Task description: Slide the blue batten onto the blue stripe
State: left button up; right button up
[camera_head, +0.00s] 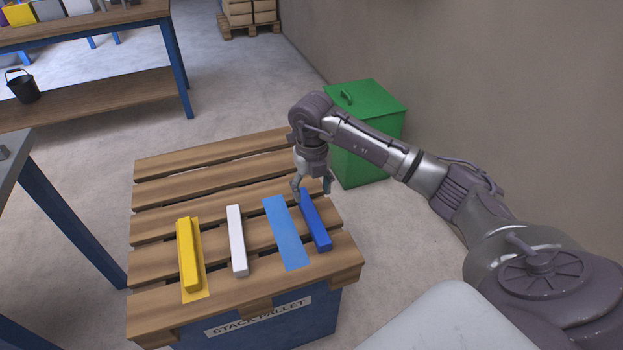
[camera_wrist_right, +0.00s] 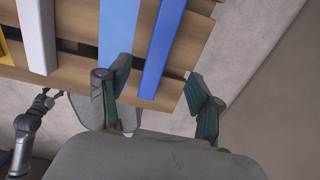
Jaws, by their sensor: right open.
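The dark blue batten (camera_head: 316,222) lies on the pallet just right of the light blue stripe (camera_head: 286,234), roughly parallel to it and off it. My right gripper (camera_head: 312,188) is open at the far end of the blue batten. In the right wrist view the blue batten (camera_wrist_right: 162,50) ends between my right gripper's spread fingers (camera_wrist_right: 162,108), with gaps on both sides. The blue stripe (camera_wrist_right: 118,30) runs behind the left finger there. Contact with the batten or pallet cannot be told. My left gripper does not show in the head view; an arm part shows at the wrist view's left edge.
The slatted wooden pallet (camera_head: 160,256) also carries a white batten (camera_head: 237,242) and a yellow batten (camera_head: 187,255) on a yellow stripe (camera_head: 201,290). A green bin (camera_head: 372,110) stands behind, near the wall. A grey-topped table (camera_head: 14,150) stands at the left.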

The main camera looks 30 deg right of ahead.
aim_at(312, 214)
notch_tip(312, 214, down, 10)
jog(key=shift+r+b, duration=0.15)
jog(key=shift+b, duration=0.3)
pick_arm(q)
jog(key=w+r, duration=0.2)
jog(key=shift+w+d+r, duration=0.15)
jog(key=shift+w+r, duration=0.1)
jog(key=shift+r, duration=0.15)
pick_arm(e)
grip_shut()
jog(key=shift+w+a, duration=0.25)
jog(key=shift+a, duration=0.7)
jog(key=shift+w+a, duration=0.25)
jog(key=shift+a, duration=0.65)
jog(key=shift+w+a, duration=0.25)
jog(key=shift+a, duration=0.65)
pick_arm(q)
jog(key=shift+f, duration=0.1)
pick_arm(e)
jog(key=shift+w+a, duration=0.25)
jog(key=shift+a, duration=0.7)
